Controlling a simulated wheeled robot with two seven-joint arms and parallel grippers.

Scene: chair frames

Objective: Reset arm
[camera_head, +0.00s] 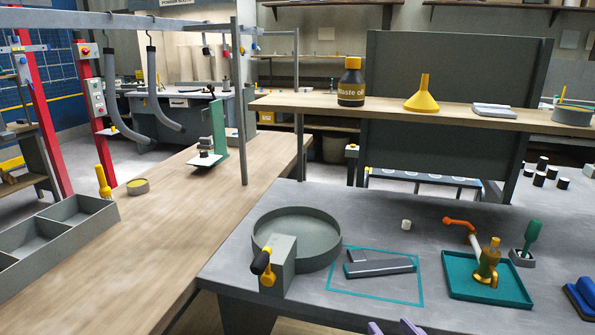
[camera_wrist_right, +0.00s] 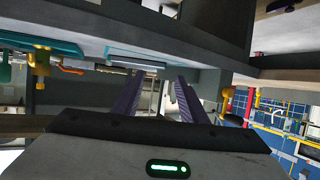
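My right gripper (camera_head: 393,328) shows only as two purple fingertips at the bottom edge of the head view, in front of the grey table. In the right wrist view, the right gripper's two purple fingers (camera_wrist_right: 158,85) stand apart with nothing held between them. That view looks upside down, with the tabletop along the upper part. My left gripper and left arm do not show in either view.
The grey table (camera_head: 370,213) holds a round pan (camera_head: 300,250), a grey angled piece (camera_head: 378,264) inside a teal outline, a teal tray (camera_head: 455,285) with a brass tap (camera_head: 487,265), and a grey block (camera_head: 281,278) with a black-handled lever. A wooden shelf (camera_head: 440,113) stands behind.

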